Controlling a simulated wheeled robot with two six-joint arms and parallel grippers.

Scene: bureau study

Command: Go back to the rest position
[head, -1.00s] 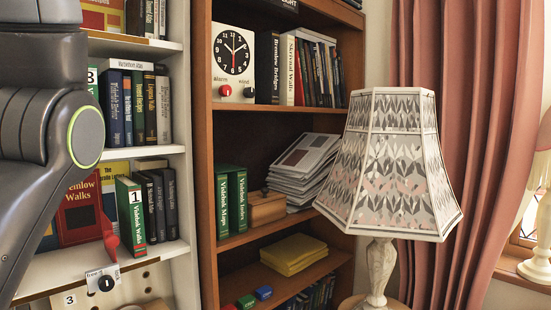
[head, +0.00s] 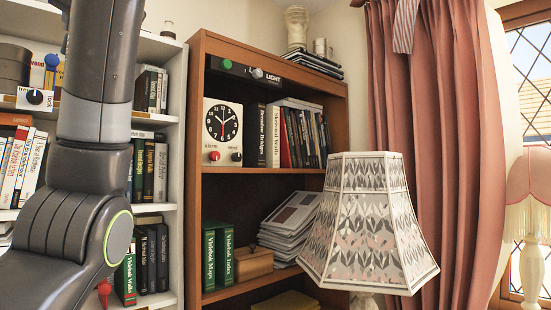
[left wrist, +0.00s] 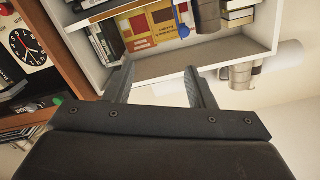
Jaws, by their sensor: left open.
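My left gripper (left wrist: 160,72) shows in the left wrist view. Its two fingers are apart with nothing between them. Beyond the fingers is a white bookcase (left wrist: 185,61), which appears tilted in this view. In the head view only links of my left arm show on the left, in front of the white bookcase (head: 172,100); the gripper is out of that frame. My right gripper is in neither view.
A brown bookcase (head: 190,150) holds a clock (head: 222,123), books and a stack of papers (head: 287,222). A patterned lamp (head: 368,225) stands in front of it. Pink curtains (head: 430,140) and a window (head: 535,85) are at the right.

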